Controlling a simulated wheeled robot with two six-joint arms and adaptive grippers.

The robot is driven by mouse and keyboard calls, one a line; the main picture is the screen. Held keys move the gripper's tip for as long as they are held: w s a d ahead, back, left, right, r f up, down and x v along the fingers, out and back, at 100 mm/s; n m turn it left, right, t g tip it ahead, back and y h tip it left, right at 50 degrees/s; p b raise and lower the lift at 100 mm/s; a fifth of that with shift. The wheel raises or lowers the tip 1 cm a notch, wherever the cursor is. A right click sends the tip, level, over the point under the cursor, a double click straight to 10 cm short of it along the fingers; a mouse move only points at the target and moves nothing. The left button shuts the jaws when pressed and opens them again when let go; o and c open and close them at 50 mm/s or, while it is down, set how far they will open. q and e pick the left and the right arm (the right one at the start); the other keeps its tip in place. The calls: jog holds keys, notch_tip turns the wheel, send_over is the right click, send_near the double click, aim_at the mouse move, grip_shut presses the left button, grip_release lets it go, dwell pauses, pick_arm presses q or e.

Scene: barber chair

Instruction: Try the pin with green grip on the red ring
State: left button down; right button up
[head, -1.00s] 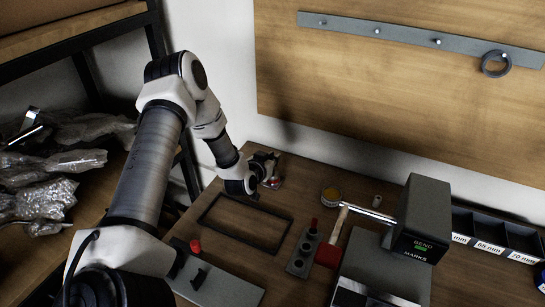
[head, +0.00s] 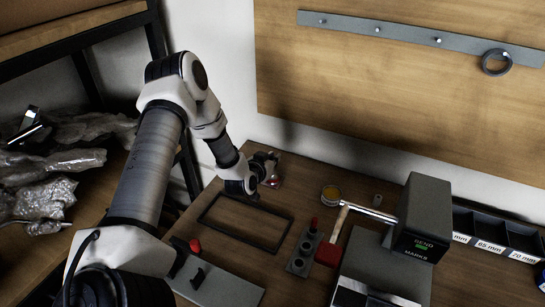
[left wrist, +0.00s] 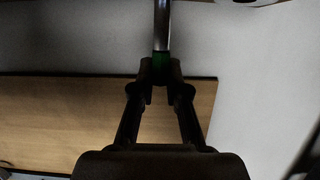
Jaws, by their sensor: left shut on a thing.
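My left gripper (head: 264,168) is at the back left of the bench, near the wall. In the left wrist view my left gripper (left wrist: 160,72) is shut on the green grip (left wrist: 161,60) of a pin. The pin's bare metal shaft (left wrist: 161,25) points away from the fingers and runs out of the top of the picture. In the head view the pin is hidden or too small to make out. A small red and pale thing (head: 273,182) shows right beside the gripper; I cannot tell whether it is the red ring. My right gripper is not in view.
A dark rectangular frame (head: 286,234) lies on the bench below the gripper. A hook rail (head: 408,36) holds a dark ring (head: 487,70).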

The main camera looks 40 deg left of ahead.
pick_arm(q)
notch_tip(320, 180, up, 6)
jog(key=p, duration=0.5)
jog(key=shift+p, duration=0.3)
